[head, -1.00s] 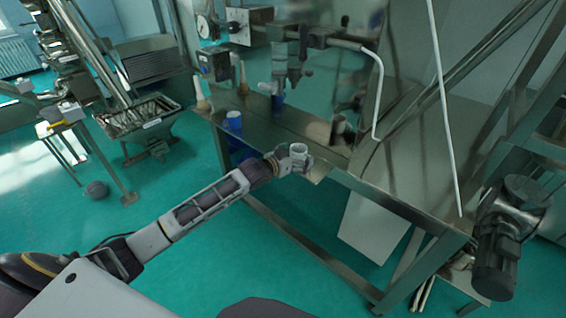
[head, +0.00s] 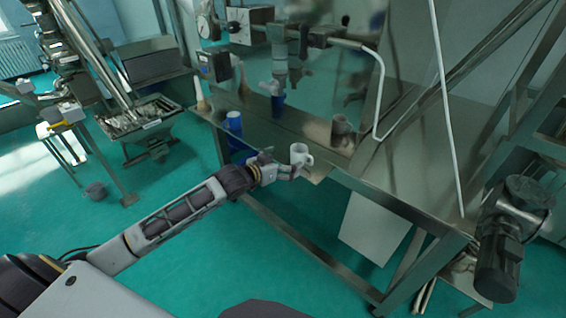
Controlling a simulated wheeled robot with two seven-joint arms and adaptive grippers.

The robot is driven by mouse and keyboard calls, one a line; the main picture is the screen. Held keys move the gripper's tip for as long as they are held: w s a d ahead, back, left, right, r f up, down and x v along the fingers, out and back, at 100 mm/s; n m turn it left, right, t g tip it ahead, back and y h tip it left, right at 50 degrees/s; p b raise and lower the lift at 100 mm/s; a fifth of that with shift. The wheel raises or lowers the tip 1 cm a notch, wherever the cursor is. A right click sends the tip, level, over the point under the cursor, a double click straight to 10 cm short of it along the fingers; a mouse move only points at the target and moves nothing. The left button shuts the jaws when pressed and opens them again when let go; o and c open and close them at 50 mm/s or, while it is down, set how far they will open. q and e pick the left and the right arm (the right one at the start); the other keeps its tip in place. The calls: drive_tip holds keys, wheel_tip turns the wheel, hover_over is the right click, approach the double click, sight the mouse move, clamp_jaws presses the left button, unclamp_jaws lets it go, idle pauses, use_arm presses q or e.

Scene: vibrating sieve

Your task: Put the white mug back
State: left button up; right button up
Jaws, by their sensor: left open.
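The white mug (head: 299,154) stands upright on the steel table (head: 265,133), near its front edge, with its handle toward the right. My left gripper (head: 285,171) is open at the front left of the mug, a little below its rim. The fingers are small in the picture, and I cannot tell whether one still touches the mug. My right gripper is not in view.
Metal fittings with a white bent pipe (head: 379,90) are above the table. A motor (head: 500,250) sits at the right. Green floor lies in front.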

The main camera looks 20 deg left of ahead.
use_arm(q)
drive_tip(key=shift+s, duration=0.2)
idle(0.7)
